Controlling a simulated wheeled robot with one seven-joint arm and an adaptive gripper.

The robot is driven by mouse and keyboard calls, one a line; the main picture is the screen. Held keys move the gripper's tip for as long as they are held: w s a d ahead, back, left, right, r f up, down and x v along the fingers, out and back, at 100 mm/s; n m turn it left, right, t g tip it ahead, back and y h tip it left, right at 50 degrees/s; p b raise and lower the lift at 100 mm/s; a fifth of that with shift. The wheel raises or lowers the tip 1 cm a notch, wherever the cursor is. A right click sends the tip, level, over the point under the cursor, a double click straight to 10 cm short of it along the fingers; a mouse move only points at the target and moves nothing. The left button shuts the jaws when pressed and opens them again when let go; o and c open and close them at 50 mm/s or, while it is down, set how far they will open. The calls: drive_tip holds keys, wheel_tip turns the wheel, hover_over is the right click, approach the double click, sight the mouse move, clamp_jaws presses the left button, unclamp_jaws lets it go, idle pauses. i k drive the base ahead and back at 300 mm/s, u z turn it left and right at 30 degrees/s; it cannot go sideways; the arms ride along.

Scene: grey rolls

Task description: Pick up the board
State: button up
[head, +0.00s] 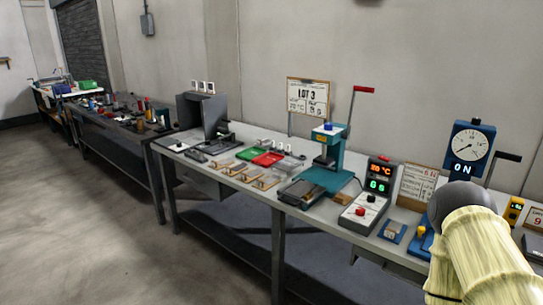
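I cannot tell which thing is the task's board. A framed board marked LOT 3 (307,95) stands upright on a post at the back of the long workbench (185,160). A second, smaller framed board (417,186) stands farther right, between a control box and a blue gauge. Several small flat pieces with tan parts (265,182) lie near the bench's front edge. My arm, cream with a dark grey joint, fills the lower right and hides part of the bench. My gripper is not in view.
A teal press with a red-tipped lever (332,160), a control box with lit displays (369,200) and a blue gauge (470,148) stand on the bench. Green (248,153) and red trays (268,159) lie left of the press. Open floor (80,220) lies at left.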

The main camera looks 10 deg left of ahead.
sight(219, 165)
drive_tip(key=z, duration=0.05)
drive_tip(key=i, duration=1.25)
drive_tip(key=u, duration=1.25)
drive_tip(key=i, duration=1.05)
drive_tip(key=u, duration=0.2)
